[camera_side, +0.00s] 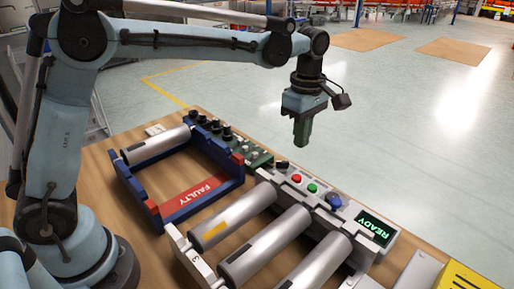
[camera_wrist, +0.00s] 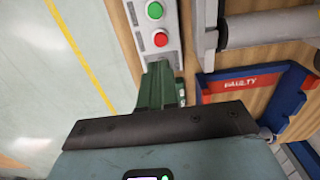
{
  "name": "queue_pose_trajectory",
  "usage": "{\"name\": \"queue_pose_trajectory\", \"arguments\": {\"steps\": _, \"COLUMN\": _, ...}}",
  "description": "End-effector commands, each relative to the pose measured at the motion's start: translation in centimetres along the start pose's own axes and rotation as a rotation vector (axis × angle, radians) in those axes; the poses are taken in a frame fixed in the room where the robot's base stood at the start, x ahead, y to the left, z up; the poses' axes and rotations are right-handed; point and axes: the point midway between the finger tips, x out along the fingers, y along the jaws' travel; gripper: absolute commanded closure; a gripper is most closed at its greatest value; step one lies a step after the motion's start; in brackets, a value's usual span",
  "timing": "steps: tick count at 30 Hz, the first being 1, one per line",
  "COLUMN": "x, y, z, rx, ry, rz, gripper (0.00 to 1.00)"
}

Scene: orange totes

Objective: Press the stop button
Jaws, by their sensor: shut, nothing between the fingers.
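A red button (camera_side: 296,178) sits on the grey control box (camera_side: 345,222), beside a green button (camera_side: 312,188). In the wrist view the red button (camera_wrist: 161,39) is just beyond my fingertips and the green button (camera_wrist: 155,10) is past it at the top edge. My gripper (camera_side: 301,143) points down with its green fingers shut and empty, in the air above the box's end and apart from the buttons. The fingers also show in the wrist view (camera_wrist: 161,75).
A blue knob (camera_side: 333,203) and a green READY display (camera_side: 376,229) are on the same box. A blue and red FAULTY cradle (camera_side: 190,212) holds a grey cylinder (camera_side: 156,146). Several cylinders lie in the grey rack (camera_side: 196,262). Air around my gripper is clear.

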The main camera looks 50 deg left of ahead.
Motion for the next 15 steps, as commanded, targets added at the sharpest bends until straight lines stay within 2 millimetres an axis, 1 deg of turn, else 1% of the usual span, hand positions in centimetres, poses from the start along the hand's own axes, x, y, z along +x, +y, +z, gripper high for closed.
{"name": "queue_pose_trajectory", "arguments": {"steps": 1, "x": -0.9, "y": 0.0, "z": 0.0, "rx": 0.0, "ry": 0.0, "rz": 0.0, "gripper": 1.0}}
{"name": "queue_pose_trajectory", "arguments": {"steps": 3, "x": -1.9, "y": 0.0, "z": 0.0, "rx": 0.0, "ry": 0.0, "rz": -0.001, "gripper": 1.0}}
{"name": "queue_pose_trajectory", "arguments": {"steps": 6, "x": -3.1, "y": 0.0, "z": 0.0, "rx": 0.0, "ry": 0.0, "rz": -0.001, "gripper": 1.0}}
{"name": "queue_pose_trajectory", "arguments": {"steps": 10, "x": -4.0, "y": 0.0, "z": 0.0, "rx": 0.0, "ry": 0.0, "rz": -0.001, "gripper": 1.0}}
{"name": "queue_pose_trajectory", "arguments": {"steps": 15, "x": -4.3, "y": -0.1, "z": 0.0, "rx": 0.0, "ry": 0.0, "rz": -0.001, "gripper": 1.0}}
